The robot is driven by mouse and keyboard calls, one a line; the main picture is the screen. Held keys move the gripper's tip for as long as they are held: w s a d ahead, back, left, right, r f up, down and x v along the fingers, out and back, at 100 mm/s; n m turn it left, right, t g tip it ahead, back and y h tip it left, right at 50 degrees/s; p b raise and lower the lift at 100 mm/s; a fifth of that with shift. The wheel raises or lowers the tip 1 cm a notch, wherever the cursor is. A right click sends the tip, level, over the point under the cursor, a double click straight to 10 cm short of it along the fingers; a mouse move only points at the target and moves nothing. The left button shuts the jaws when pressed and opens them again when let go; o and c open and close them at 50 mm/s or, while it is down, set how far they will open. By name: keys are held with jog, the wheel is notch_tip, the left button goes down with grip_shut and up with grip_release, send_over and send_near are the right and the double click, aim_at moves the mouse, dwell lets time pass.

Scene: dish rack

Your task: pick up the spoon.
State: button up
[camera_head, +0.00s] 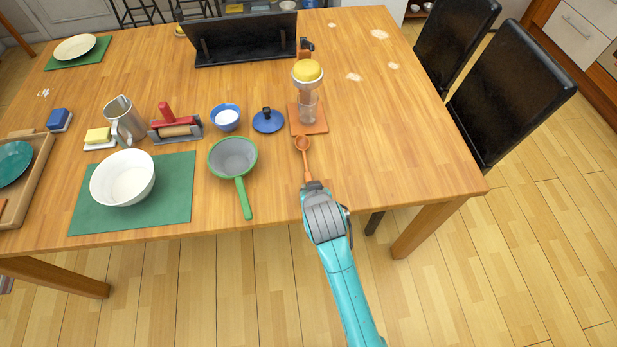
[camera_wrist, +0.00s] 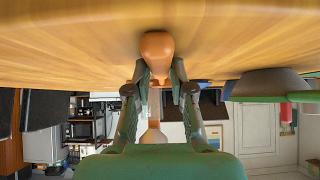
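The spoon (camera_head: 306,163) is orange-brown and lies at the table's front right, its round bowl pointing away from me and its handle towards me. My gripper (camera_head: 312,186) is at the near end of the handle, at the table's front edge. In the wrist view, an orange-brown part of the spoon (camera_wrist: 157,47) shows at and beyond the fingertips of my gripper (camera_wrist: 159,80), with one finger on each side. I cannot tell whether the fingers press on it. In the head view, my gripper hides the near handle end.
A green-rimmed pan (camera_head: 233,157) lies left of the spoon, its handle pointing towards the front edge. A glass (camera_head: 308,108) under a yellow-topped holder stands on an orange board (camera_head: 321,127) just behind the spoon. A white bowl (camera_head: 122,180) is farther left. The table right of the spoon is clear.

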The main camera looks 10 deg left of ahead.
grip_shut()
jog(key=shift+r, duration=0.6)
notch_tip(320, 180, up, 17)
jog(key=shift+f, duration=0.1)
grip_release()
grip_shut()
